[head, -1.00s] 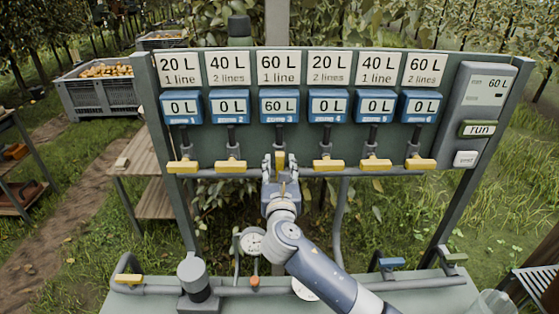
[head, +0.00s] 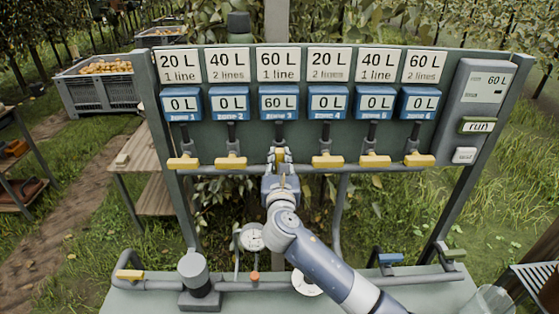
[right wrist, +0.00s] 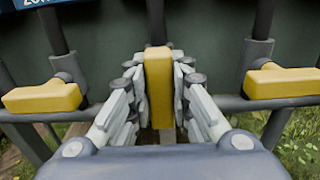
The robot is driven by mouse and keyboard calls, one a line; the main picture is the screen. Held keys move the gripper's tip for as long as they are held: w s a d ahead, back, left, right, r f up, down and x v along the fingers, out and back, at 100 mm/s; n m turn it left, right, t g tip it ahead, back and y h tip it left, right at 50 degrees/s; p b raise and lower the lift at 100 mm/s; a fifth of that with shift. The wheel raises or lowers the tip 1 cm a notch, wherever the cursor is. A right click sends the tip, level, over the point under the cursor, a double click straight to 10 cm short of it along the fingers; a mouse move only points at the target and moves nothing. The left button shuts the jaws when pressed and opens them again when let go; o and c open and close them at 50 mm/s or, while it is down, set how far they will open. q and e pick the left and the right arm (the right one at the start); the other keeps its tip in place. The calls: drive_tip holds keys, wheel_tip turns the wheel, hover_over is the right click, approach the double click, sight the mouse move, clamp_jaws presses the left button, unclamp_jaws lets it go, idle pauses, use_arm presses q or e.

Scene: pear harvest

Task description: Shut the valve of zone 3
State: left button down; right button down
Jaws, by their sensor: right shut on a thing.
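The zone 3 valve has a yellow handle (right wrist: 158,85), which stands lengthwise between my fingers in the right wrist view. My right gripper (head: 280,157) is shut on this handle, with a finger on each side of it; it also shows in the right wrist view (right wrist: 158,100). In the head view the fingers largely hide the handle. The blue zone 3 meter (head: 279,103) above it reads 60 L, under a sign (head: 278,66) saying 60 L, 1 line. My left gripper is not in view.
The neighbouring yellow handles of zone 2 (head: 230,162) and zone 4 (head: 327,161) lie crosswise, close on either side. The other zone meters read 0 L. A grey controller (head: 482,105) at the right shows 60 L. A bench with pipes (head: 235,287) stands below.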

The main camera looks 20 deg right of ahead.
drive_tip(key=m, duration=0.4)
drive_tip(key=shift+d+f, duration=0.1)
drive_tip(key=shift+d, duration=0.05)
drive_tip(key=m+b, duration=0.1)
drive_tip(key=m, duration=0.3)
drive_tip(key=shift+s+d+f+m+b, duration=0.1)
drive_tip(key=shift+d+m+b, duration=0.05)
drive_tip(key=shift+m+b, duration=0.25)
drive_tip(key=m+b, duration=0.1)
drive_tip(key=m, duration=0.3)
drive_tip(key=shift+f, duration=0.2)
drive_tip(key=m+b, duration=0.2)
drive_tip(key=m, duration=0.2)
drive_tip(key=shift+d+m, duration=0.1)
drive_tip(key=shift+m, duration=0.5)
drive_tip(key=c, duration=1.4)
unclamp_jaws()
drive_tip(key=shift+c, duration=0.2)
